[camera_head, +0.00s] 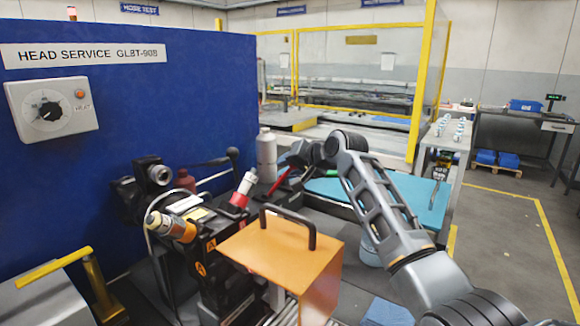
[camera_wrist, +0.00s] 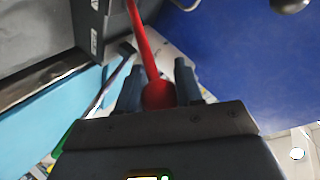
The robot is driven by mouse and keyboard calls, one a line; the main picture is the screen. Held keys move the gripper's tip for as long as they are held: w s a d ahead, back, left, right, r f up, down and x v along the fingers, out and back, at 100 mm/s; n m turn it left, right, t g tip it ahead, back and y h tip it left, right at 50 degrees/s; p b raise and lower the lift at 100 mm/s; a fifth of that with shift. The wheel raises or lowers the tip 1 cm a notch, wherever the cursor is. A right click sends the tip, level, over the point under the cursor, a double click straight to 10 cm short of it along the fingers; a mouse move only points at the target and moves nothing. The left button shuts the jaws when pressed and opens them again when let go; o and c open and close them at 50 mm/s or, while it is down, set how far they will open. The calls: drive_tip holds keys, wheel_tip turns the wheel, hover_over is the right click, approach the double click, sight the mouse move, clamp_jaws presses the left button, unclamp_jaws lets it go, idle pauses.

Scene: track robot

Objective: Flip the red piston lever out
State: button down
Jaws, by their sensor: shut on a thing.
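The red piston lever (camera_wrist: 143,45) runs down from the top of the wrist view to a rounded red end. That end sits between the two fingers of my gripper (camera_wrist: 160,88), which is shut on it. In the head view the red lever (camera_head: 277,182) shows as a short slanted bar in front of the dark end of my arm. My gripper (camera_head: 291,166) is at its upper end there, and its fingers are hard to make out at this size. The lever's lower end is partly hidden by the dark machine parts around it.
A blue panel (camera_head: 200,100) with a dial box (camera_head: 52,105) stands at the left. An orange box with a black handle (camera_head: 275,250) is in front. A red-and-white cylinder (camera_head: 243,190) and a grey bottle (camera_head: 266,155) stand close to the lever. A teal surface (camera_head: 420,195) lies to the right.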

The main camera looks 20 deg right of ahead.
drive_tip(key=shift+s+d+f, duration=0.1)
drive_tip(key=shift+f, duration=0.1)
drive_tip(key=c, duration=0.8)
unclamp_jaws()
drive_tip(key=shift+o, duration=0.2)
drive_tip(key=shift+r, duration=0.1)
drive_tip(key=shift+s, duration=0.1)
drive_tip(key=v, duration=0.7)
drive_tip(key=shift+s+r+b, duration=0.2)
drive_tip(key=shift+s+b, duration=0.05)
drive_tip(key=shift+b, duration=0.05)
